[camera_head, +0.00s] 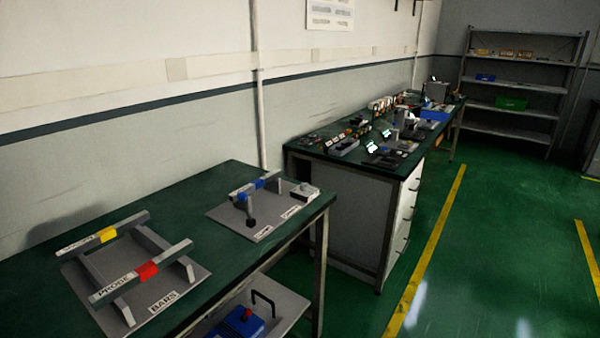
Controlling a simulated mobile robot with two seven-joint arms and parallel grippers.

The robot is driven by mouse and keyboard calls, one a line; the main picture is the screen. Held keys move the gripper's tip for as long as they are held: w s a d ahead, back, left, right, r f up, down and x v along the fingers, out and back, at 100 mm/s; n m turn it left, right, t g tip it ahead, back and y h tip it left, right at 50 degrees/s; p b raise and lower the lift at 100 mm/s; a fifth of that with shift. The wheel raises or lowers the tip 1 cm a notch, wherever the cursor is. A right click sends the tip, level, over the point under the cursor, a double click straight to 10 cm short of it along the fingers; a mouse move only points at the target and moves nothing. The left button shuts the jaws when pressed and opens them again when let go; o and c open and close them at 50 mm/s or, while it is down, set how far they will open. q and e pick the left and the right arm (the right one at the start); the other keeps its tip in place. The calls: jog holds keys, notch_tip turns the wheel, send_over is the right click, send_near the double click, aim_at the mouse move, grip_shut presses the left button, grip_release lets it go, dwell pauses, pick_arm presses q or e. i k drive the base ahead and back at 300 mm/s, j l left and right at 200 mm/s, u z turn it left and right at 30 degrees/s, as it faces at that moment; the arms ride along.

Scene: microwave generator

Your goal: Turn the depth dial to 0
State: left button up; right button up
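I cannot make out a depth dial or its reading in the head view. Several small devices stand on the farther green-topped bench (308,147), among them a grey device with a dark front (343,146), but they are too small to tell a dial on them. Neither of my grippers is in view.
A nearer green table (217,289) holds a grey plate labelled BARS (190,287) and a second grey plate (241,226). A lower shelf carries a blue box (236,325). Metal shelves (510,111) stand at the back. The green floor (490,240) at right is clear.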

aim_at(304, 186)
jog(key=i+l+u, duration=0.2)
jog(key=i+l, duration=0.25)
jog(key=i+l+u, duration=0.15)
jog(key=i+l, duration=0.3)
jog(key=i+l+u, duration=0.2)
jog(key=i+l, duration=0.2)
jog(key=l, duration=0.25)
